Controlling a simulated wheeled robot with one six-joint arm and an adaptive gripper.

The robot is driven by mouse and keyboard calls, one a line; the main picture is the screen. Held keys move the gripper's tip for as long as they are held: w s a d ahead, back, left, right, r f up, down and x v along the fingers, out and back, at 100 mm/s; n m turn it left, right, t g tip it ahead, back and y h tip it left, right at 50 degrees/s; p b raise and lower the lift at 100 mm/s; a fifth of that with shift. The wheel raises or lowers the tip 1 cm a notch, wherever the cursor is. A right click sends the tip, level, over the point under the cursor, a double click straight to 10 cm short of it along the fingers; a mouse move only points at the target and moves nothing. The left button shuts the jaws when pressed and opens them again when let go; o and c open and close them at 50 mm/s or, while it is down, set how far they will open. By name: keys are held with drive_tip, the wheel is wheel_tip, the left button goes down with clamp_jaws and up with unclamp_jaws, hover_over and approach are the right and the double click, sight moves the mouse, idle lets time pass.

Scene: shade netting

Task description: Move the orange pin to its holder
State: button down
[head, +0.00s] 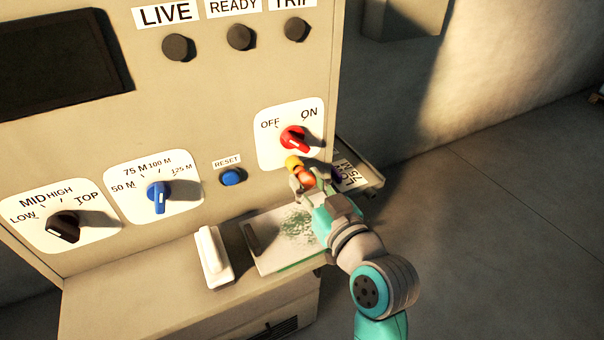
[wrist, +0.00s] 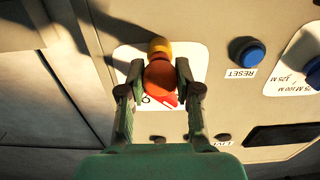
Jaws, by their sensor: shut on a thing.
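The orange pin (head: 306,178) has a rounded orange body, and a yellow piece (head: 292,163) adjoins its far end. In the wrist view the orange pin (wrist: 158,76) sits between the two fingers of my gripper (wrist: 157,82), with the yellow piece (wrist: 159,46) beyond it. My gripper (head: 303,184) is shut on the pin in front of the panel, below the red OFF/ON switch (head: 294,138). I cannot tell whether the yellow piece is part of the pin or separate. The pin's holder cannot be made out for certain.
A small side shelf (head: 372,180) with a 75 M label stands right of the cabinet, partly behind my gripper. A white block (head: 214,256) and a flat plate (head: 270,262) lie on the ledge. A blue RESET button (head: 232,177) sticks out left of my gripper.

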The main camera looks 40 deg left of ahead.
sight(310, 185)
drive_tip(key=shift+s+d, duration=0.15)
drive_tip(key=shift+d, duration=0.3)
drive_tip(key=shift+v, duration=1.8)
drive_tip(key=shift+d, duration=0.15)
drive_tip(key=v, duration=0.3)
drive_tip(key=shift+s+d, duration=0.25)
drive_tip(key=shift+d, duration=0.05)
